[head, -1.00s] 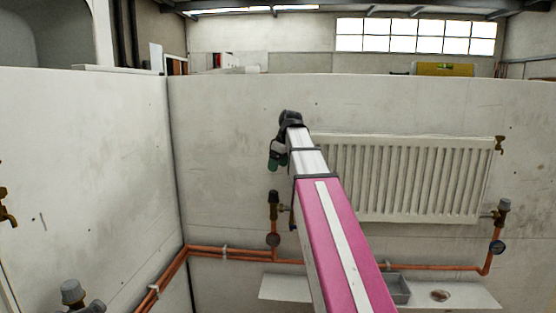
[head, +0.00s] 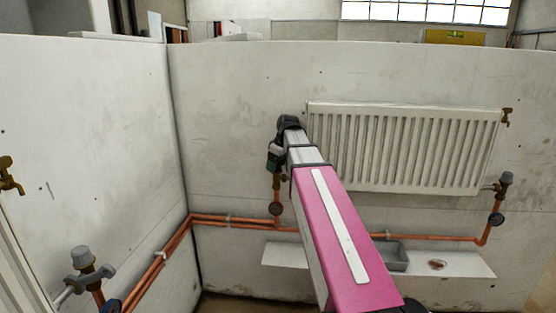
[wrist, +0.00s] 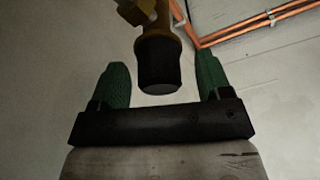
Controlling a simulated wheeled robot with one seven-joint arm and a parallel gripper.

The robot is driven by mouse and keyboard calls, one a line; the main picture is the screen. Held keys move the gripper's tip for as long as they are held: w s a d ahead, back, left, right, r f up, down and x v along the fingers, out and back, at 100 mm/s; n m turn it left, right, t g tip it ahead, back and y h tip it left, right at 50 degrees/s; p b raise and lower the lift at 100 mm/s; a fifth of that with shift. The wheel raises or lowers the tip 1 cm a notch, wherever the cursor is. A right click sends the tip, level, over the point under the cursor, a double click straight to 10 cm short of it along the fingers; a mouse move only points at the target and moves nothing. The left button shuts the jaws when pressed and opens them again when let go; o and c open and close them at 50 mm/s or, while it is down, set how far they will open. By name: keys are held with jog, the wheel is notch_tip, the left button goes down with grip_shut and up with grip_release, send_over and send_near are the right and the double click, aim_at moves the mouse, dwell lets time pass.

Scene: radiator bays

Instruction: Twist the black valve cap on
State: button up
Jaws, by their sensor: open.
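The black valve cap (wrist: 158,65) sits on the end of a brass valve (wrist: 148,15) in the wrist view. My gripper (wrist: 162,78) is open, with its green fingertips apart on either side of the cap; I see gaps on both sides and no contact. In the head view my gripper (head: 275,158) is at the top of the brass valve (head: 277,182) left of the radiator, and the cap is hidden there. Whether the cap sits straight or is fully seated cannot be told.
A white radiator (head: 405,148) hangs on the wall right of my gripper. Copper pipes (head: 250,222) run below. A grey-capped valve (head: 505,182) stands at right, another (head: 82,260) at lower left. A grey tray (head: 395,258) sits on a white shelf (head: 455,266).

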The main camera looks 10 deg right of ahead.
jog(key=c, duration=1)
jog(key=shift+f, duration=0.1)
jog(key=shift+f, duration=0.15)
jog(key=m+t+h, duration=0.1)
jog(key=m, duration=0.4)
jog(key=shift+m, duration=0.3)
jog(key=m+h, duration=0.2)
jog(key=m, duration=0.4)
jog(key=shift+o, duration=0.2)
jog(key=shift+m, duration=0.3)
